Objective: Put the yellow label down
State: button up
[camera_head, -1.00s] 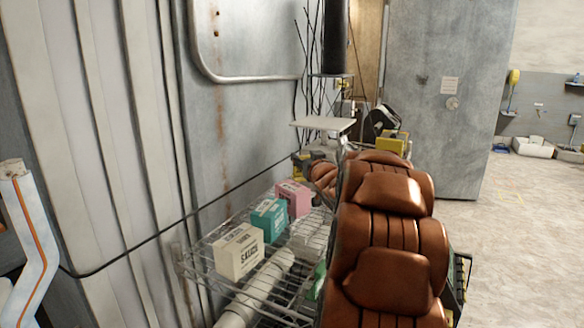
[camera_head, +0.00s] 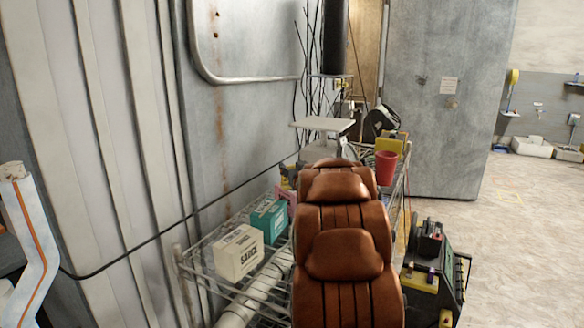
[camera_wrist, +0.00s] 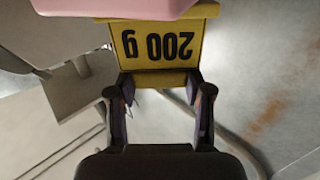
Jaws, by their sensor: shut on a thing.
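My gripper (camera_wrist: 158,88) is shut on the yellow label (camera_wrist: 155,45) in the wrist view. The label shows black "200 g" print, upside down in that view. A pale pink thing (camera_wrist: 115,7) overlaps the label's far edge in the picture; I cannot tell whether they touch. In the head view my padded brown arm covers most of the gripper and the label cannot be made out.
A wire shelf (camera_head: 205,270) by the wall holds a cream sauce box (camera_head: 238,253), a teal box (camera_head: 269,221) and a partly hidden pink box (camera_head: 287,194). A white platform (camera_head: 322,124) and red cup (camera_head: 385,168) stand behind. Open floor (camera_head: 530,220) lies right.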

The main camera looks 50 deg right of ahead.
jog(key=shift+f, duration=0.15)
jog(key=o, duration=1)
jog(key=shift+r, duration=0.25)
jog(key=shift+s+a+f, duration=0.1)
jog(key=shift+s+a, duration=0.05)
jog(key=shift+s, duration=0.1)
jog(key=b+v, duration=0.1)
jog(key=v, duration=1)
jog(key=shift+s, duration=0.2)
